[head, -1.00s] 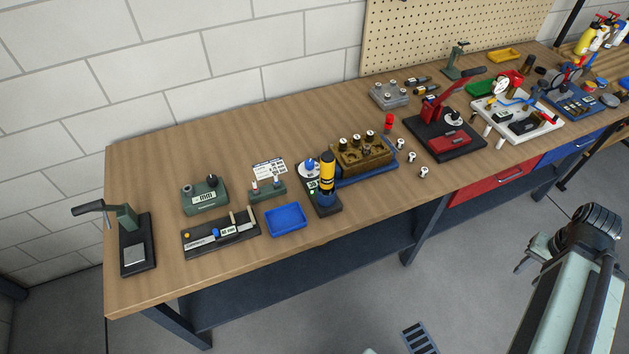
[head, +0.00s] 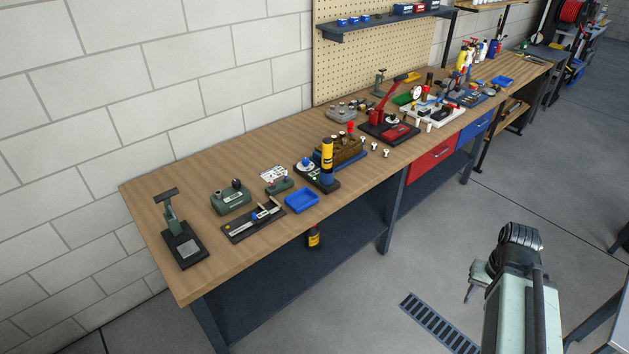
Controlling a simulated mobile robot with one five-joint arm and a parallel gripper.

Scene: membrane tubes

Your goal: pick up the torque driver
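The torque driver appears to be the yellow and black cylinder (head: 327,154) standing upright on a dark base (head: 325,184) in the middle of the wooden bench. A blue and white round part stands beside it. My gripper (head: 471,289) is at the lower right, over the floor in front of the bench and well apart from the driver. Its fingers are small and partly hidden by my arm, and whether they are open is unclear. No held object shows.
A blue tray (head: 302,201), a caliper-like tool on a board (head: 254,219) and a green box (head: 231,197) lie left of the driver. A brown block (head: 345,150) stands right behind it. A red press (head: 388,118) is farther right. Open floor lies before the bench.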

